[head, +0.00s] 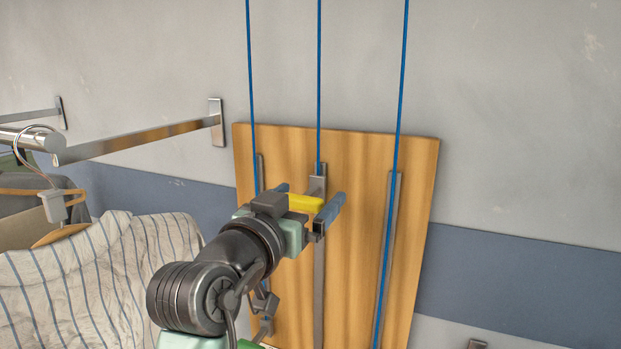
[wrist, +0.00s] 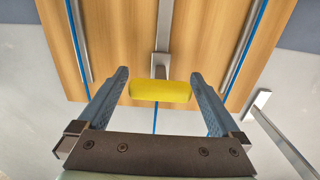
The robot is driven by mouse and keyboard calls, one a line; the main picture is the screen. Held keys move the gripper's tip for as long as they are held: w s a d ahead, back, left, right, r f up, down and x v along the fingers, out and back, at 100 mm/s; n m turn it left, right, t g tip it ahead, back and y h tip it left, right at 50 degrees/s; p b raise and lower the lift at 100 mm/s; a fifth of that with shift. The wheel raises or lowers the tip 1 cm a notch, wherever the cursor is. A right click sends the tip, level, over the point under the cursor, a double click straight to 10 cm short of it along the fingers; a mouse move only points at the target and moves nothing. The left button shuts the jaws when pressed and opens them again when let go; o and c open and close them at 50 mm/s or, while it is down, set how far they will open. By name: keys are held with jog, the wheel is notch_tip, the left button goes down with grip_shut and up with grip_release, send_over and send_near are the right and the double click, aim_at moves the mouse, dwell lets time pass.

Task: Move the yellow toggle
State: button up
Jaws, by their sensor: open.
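The yellow toggle (head: 305,203) is a short bar on a metal slider in the middle of a wooden board (head: 419,180) on the wall. In the wrist view the toggle (wrist: 160,91) lies crosswise between the two blue-grey fingers of my gripper (wrist: 163,95). My gripper (head: 312,200) is open around the toggle in the head view, and part of the toggle is hidden behind my wrist. I cannot tell whether a finger touches it.
Three metal tracks run down the board, with blue cords (head: 401,80) above and along them. A metal wall rail (head: 140,142) and a striped garment (head: 100,270) on a hanger are at the left. The wall right of the board is mostly clear.

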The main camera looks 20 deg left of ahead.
jog(key=shift+w, duration=0.9)
grip_shut()
